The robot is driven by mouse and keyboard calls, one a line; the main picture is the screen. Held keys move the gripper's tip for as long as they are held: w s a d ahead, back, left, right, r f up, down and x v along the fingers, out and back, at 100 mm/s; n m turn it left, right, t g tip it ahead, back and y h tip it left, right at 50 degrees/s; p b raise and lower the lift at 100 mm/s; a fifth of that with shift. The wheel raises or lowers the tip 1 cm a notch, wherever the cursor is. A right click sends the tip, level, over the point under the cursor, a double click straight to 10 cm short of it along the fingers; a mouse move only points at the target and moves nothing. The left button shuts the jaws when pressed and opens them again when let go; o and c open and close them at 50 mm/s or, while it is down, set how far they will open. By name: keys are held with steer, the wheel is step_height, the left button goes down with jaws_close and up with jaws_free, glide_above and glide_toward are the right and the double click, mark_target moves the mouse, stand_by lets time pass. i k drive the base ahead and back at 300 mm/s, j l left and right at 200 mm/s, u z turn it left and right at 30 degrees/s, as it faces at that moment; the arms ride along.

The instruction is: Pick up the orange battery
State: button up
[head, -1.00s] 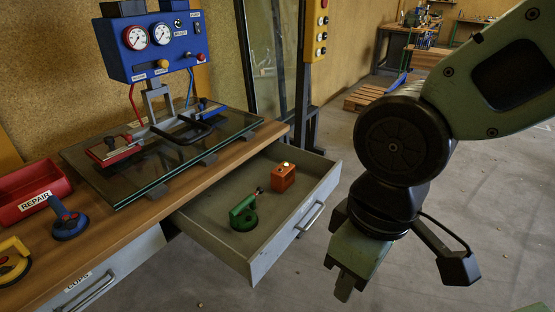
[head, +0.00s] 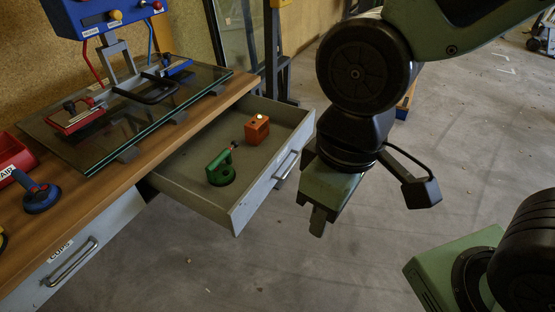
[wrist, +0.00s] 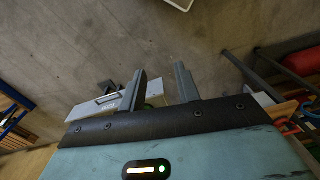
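The orange battery (head: 257,128) is a small block with a light-coloured dot on top. It stands in the open grey drawer (head: 212,207), toward the drawer's far right end. My gripper (head: 318,222) hangs in the air to the right of the drawer, apart from the battery, with its fingers pointing down. In the wrist view the two fingers of my gripper (wrist: 160,86) stand apart with an empty gap between them. The battery cannot be made out in the wrist view.
A green suction-cup tool (head: 221,170) lies in the drawer beside the battery. The bench (head: 110,190) above carries a glass pane (head: 120,120) overhanging near the drawer. A blue cup tool (head: 41,196) sits on the bench at left.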

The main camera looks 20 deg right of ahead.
mark_target(256, 130)
steer(key=i+j+u, duration=0.25)
steer(key=i, duration=0.45)
steer(key=i+j+u, duration=0.25)
steer(key=i, duration=0.5)
steer(key=l, duration=0.1)
